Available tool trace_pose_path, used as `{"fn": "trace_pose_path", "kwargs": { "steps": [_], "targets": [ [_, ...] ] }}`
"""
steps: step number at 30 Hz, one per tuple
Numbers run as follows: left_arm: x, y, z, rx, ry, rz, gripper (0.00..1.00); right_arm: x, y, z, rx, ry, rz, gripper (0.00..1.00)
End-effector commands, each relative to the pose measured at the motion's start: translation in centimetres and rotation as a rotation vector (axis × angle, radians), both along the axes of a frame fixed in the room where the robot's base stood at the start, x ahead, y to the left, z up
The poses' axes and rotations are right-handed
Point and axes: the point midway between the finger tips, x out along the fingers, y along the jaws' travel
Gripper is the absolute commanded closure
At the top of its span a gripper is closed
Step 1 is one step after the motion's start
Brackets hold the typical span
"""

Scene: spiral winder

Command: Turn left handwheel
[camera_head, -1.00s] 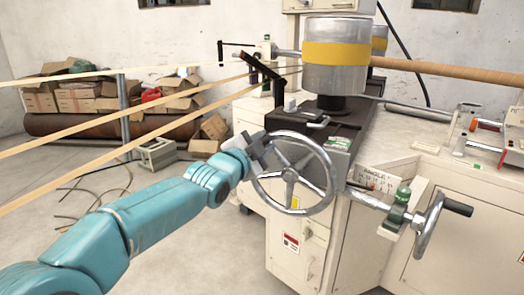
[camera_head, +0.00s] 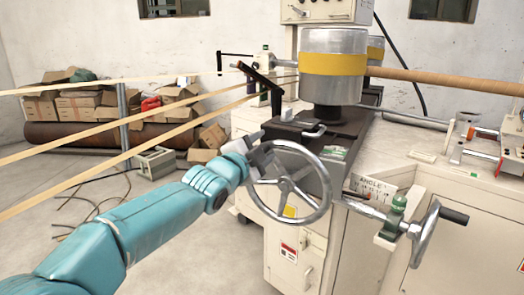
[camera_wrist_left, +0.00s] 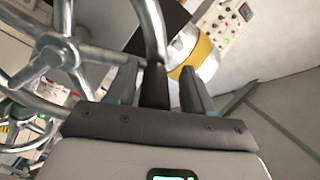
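The left handwheel (camera_head: 325,205) is a large grey metal wheel with spokes on the front of the cream machine. It stands nearly upright right of my left gripper (camera_head: 260,157). My left gripper is at the wheel's upper left rim. In the left wrist view, part of the rim (camera_wrist_left: 150,28) and the hub (camera_wrist_left: 58,54) show. A dark handle (camera_wrist_left: 155,88) on the rim stands between the two fingers of my left gripper (camera_wrist_left: 157,92). A narrow gap shows beside the right finger, so the fingers look open around the handle. My right gripper is not in view.
A smaller handwheel (camera_head: 424,233) with a black handle stands at the right on a shaft. A metal drum with a yellow band (camera_head: 333,64) sits above the machine's dark slide. Pale strips (camera_head: 110,160) cross the left side. Open floor lies at lower left.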

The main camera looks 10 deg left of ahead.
Motion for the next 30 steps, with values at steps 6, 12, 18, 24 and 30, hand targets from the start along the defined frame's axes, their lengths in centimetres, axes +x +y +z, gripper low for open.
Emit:
{"fn": "trace_pose_path", "kwargs": {
  "steps": [6,12,18,24,30],
  "targets": [
    [-0.1,-0.2,-0.4,0.001,0.007,-0.002,0.48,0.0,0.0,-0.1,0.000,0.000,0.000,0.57],
    [-2.2,0.7,-0.7,0.000,0.007,-0.001,0.48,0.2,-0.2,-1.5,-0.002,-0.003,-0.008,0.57],
    [-7.1,2.6,-0.5,0.001,0.005,0.001,0.48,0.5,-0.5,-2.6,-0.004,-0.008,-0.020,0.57],
    [-11.8,4.4,-0.2,0.001,0.004,0.001,0.48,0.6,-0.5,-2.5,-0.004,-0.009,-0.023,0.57],
    [-14.6,5.4,-0.2,0.002,0.003,0.000,0.48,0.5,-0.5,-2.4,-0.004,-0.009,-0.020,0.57]
  ]
}}
